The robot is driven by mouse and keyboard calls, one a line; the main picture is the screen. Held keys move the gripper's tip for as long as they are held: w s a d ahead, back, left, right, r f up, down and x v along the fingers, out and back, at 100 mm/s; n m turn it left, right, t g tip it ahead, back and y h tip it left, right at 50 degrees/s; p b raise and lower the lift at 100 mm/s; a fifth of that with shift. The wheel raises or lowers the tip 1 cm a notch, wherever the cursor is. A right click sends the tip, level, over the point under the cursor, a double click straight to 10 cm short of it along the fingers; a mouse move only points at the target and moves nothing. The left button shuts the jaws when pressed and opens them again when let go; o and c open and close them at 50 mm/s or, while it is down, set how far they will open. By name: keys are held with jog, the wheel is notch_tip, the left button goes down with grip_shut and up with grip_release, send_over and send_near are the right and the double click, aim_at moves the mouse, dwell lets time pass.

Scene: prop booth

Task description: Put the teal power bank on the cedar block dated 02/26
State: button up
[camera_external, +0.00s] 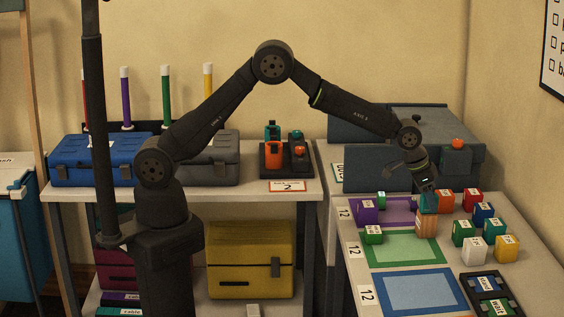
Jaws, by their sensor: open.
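A teal block-shaped thing (428,204), which looks like the power bank, stands upright on an orange-brown striped block (426,224), which looks like the cedar block. No date can be read on this block at this size. My gripper (428,188) is open and points down right at the top of the teal thing. The fingertips are small and dark, so I cannot tell whether they still touch it. Another teal block (494,229) stands to the right among coloured blocks.
Green (380,258) and blue (378,298) mats lie in front. A grey case (380,172) stands behind; a dark tray (480,297) lies front right.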

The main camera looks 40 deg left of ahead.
jog(key=v, duration=1.1)
jog(key=shift+r, duration=0.25)
jog(key=x, duration=1.2)
jog(key=shift+s+a, duration=0.1)
jog(key=shift+r, duration=1.5)
